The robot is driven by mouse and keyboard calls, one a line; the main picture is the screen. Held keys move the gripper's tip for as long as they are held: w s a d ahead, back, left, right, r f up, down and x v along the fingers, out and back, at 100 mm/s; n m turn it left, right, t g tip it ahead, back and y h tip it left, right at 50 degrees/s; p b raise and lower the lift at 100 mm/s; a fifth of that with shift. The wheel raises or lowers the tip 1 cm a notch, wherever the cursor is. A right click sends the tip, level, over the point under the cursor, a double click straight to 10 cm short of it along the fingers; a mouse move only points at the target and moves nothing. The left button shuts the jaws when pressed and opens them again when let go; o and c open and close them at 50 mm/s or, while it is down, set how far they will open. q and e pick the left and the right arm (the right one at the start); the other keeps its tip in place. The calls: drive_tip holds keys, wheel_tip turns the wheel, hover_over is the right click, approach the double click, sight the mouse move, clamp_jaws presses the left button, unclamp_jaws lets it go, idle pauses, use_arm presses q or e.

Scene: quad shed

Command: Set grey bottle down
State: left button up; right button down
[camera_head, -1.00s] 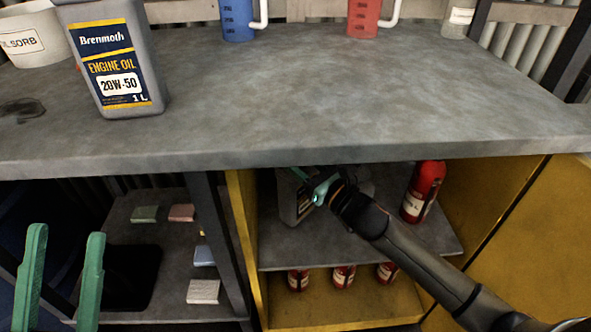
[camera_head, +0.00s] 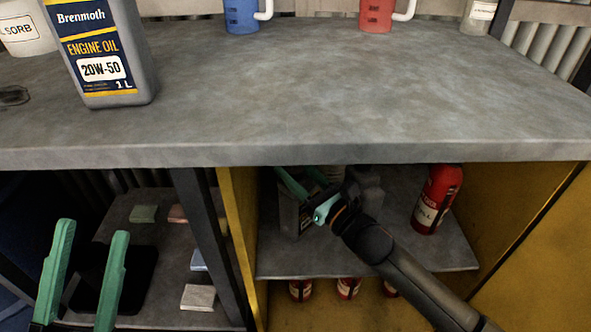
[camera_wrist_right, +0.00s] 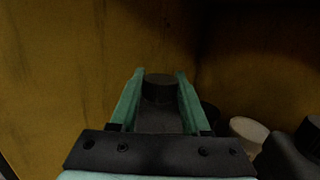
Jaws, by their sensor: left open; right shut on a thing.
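The grey bottle (camera_head: 288,217) is inside the yellow cabinet, at the left of its upper shelf (camera_head: 370,262). My right gripper (camera_head: 299,190) is shut on it near the top. The gripper and the dim light partly hide the bottle, and I cannot tell whether its base touches the shelf. In the right wrist view the bottle's black cap (camera_wrist_right: 159,88) shows between the teal fingers of the right gripper (camera_wrist_right: 160,73). My left gripper (camera_head: 92,230) is open and empty at the lower left, in front of the open shelving.
A red extinguisher-like bottle (camera_head: 437,199) stands at the shelf's right. Other grey containers (camera_head: 368,190) stand behind my right gripper. The bench top (camera_head: 330,105) overhangs the cabinet. A large engine oil bottle (camera_head: 101,55), a blue jug (camera_head: 241,14) and a red jug (camera_head: 376,14) stand on it.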

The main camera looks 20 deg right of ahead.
drive_tip(key=shift+r, duration=0.2)
drive_tip(key=shift+f, duration=0.1)
drive_tip(key=shift+c, duration=1.8)
unclamp_jaws()
drive_tip(key=shift+f, duration=0.2)
drive_tip(key=shift+r, duration=0.25)
drive_tip(key=shift+s+d+f, duration=0.15)
drive_tip(key=shift+s+f, duration=0.05)
drive_tip(key=shift+s, duration=0.1)
drive_tip(key=p+v, duration=0.1)
drive_tip(key=v, duration=1)
drive_tip(key=shift+s+p, duration=0.2)
drive_tip(key=shift+p, duration=0.1)
